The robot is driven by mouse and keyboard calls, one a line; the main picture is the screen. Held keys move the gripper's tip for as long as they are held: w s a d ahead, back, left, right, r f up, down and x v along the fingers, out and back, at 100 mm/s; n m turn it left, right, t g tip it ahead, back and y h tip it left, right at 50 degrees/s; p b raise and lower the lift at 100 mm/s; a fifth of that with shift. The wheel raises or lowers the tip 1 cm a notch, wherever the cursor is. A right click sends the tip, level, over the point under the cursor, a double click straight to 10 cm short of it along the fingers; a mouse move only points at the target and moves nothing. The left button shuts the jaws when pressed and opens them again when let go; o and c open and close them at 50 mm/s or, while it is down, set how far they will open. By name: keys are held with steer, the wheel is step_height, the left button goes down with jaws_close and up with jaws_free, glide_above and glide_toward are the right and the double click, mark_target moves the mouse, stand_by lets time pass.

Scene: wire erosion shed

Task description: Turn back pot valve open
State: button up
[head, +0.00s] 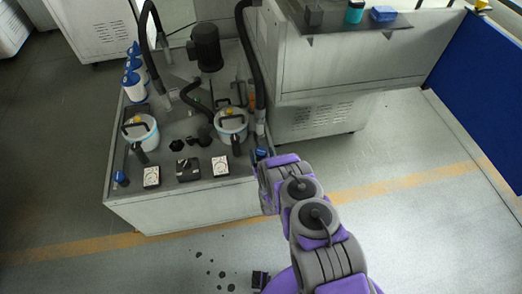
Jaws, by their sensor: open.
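Two white pots with blue rims and black handles stand on the grey cabinet (191,208): a left pot (148,138) and a right pot (231,128). A blue valve handle (120,178) sits near the left pot, at the cabinet's left front. Another blue valve handle (261,153) shows beside the right pot, at the cabinet's right edge. My gripper (264,180) is at the far end of my purple and grey arm, just below this right handle in the picture. It is open and holds nothing visible; its fingertips are hard to make out. I cannot tell any contact.
Dials (151,177) and a black box (187,169) line the cabinet's front. A black motor (206,47) and dark hoses rise behind. A large grey machine (350,60) stands close on the right. Dark spots mark the floor (210,272). Open floor lies to the right.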

steer(key=shift+c, duration=0.3)
steer(key=c, duration=1)
steer(key=shift+d+n+y, duration=0.15)
steer(key=shift+n+y, duration=0.15)
steer(key=shift+y, duration=0.1)
steer(key=shift+d+n+g+y, duration=0.15)
steer(key=shift+n+g+y, duration=0.45)
steer(key=shift+y, duration=0.5)
steer(key=shift+w+n+g+y+p, duration=0.1)
steer(key=shift+n+g+y+p, duration=0.3)
steer(key=shift+n+g+y, duration=1.35)
steer(key=shift+n+y, duration=0.35)
steer(key=shift+y, duration=0.5)
steer(key=o, duration=1.1)
steer(key=shift+c, duration=0.2)
